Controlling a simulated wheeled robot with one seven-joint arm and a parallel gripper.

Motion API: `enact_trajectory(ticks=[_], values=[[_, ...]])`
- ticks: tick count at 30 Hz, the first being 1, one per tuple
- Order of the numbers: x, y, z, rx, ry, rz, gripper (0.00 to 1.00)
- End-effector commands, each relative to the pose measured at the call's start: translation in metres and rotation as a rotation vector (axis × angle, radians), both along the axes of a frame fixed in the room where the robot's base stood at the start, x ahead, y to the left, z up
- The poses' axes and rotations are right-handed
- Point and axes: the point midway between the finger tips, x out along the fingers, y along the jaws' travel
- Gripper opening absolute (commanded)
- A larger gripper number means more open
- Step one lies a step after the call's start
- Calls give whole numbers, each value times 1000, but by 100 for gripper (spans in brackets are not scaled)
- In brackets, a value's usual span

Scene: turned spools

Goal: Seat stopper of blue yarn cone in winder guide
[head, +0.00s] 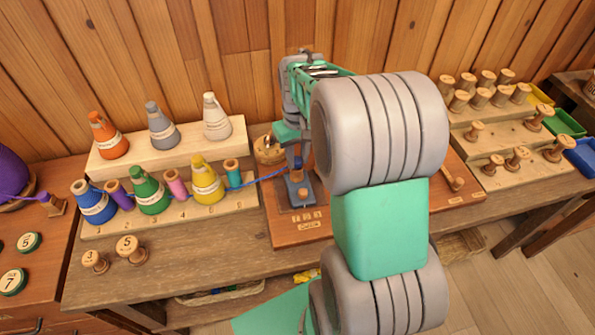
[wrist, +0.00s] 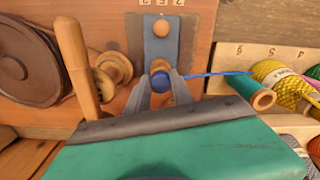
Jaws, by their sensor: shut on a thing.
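The blue yarn cone (head: 92,203) stands at the left end of the front numbered rack. A small round blue stopper (wrist: 161,82) sits between my fingertips. My gripper (wrist: 160,88) is shut on it. A blue strand (wrist: 215,74) runs from there past the teal spool; it also shows in the head view (head: 271,175). The winder guide, a blue-grey metal plate (wrist: 161,48) with a wooden knob (wrist: 160,27), is on the winder board. The stopper is at the plate's near end; the fingers hide whether it is seated. In the head view my arm partly covers the winder.
The teal spool (head: 233,174) and yellow cone (head: 206,184) stand close left of the winder board (head: 290,237). A wooden handle (wrist: 77,58) and brown wheel (wrist: 32,66) are beside the gripper.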

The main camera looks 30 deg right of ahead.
Motion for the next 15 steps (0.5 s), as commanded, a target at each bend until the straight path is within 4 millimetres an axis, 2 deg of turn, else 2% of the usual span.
enact_trajectory(ticks=[6,7,15], values=[[0,0,-10,0,0,0,0],[0,0,-10,0,0,0,28],[0,0,-9,0,0,0,50]])
